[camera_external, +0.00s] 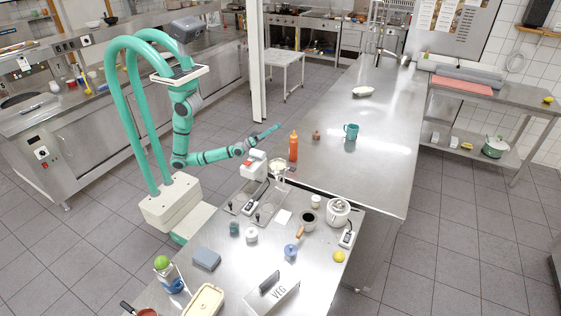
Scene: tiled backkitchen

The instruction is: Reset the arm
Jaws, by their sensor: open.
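My teal and dark-grey arm reaches to the right from its column, with the forearm roughly level. My gripper (274,130) is at its end, open, above the area where the two steel counters meet. It appears to be empty, and it looks small at this distance. An orange bottle (293,146) stands on the counter just right of and below the gripper in the picture, apparently apart from it. A white device with a red part (254,163) stands below the wrist.
The long steel counter (385,125) holds a teal mug (351,131) and a white dish (363,91). A white post (256,60) stands behind the arm.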

